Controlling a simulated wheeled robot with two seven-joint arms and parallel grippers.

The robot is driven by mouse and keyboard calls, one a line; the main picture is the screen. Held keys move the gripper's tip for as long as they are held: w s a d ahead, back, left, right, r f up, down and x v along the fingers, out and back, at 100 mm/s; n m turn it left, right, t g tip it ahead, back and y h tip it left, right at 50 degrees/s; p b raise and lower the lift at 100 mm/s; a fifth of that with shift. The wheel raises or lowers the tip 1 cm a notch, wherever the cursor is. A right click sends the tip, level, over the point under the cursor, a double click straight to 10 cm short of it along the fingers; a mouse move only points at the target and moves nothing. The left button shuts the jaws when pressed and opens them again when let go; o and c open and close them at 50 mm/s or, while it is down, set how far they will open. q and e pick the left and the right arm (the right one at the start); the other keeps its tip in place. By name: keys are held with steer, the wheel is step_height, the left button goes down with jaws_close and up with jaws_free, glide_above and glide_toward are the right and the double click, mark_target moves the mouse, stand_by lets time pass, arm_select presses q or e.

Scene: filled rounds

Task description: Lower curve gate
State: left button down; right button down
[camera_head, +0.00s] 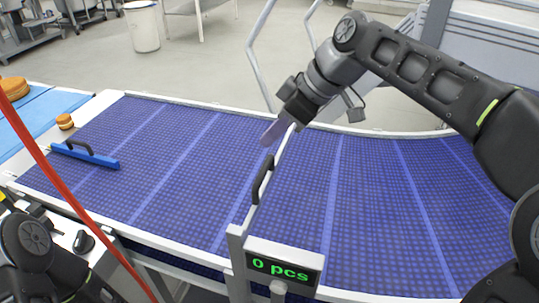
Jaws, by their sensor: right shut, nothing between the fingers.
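A pale grey gate bar (281,149) with a black handle (262,180) rises at a slant from a post (237,243) at the front edge of the blue conveyor belt, where the belt begins to curve. Its upper end is by my right gripper. My right gripper (273,132) is shut and empty above the belt, its pale purple fingers beside the bar's upper end; I cannot tell whether they touch it. A second, blue gate bar (88,156) with a black handle lies low over the belt at the left. My left arm shows at the bottom left, but its gripper is out of view.
A display (283,268) on the front rail reads "0 pcs". A filled round (65,121) sits left of the blue bar, with a larger one (13,87) behind. A red pole (62,186) slants across the left. The belt (380,210) right of the gate is bare.

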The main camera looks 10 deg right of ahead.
steer(key=f, duration=0.5)
steer(key=shift+w+a+f+p, duration=0.1)
steer(key=shift+a+f+p, duration=0.15)
steer(key=shift+f+p, duration=0.15)
steer(key=shift+f, duration=0.1)
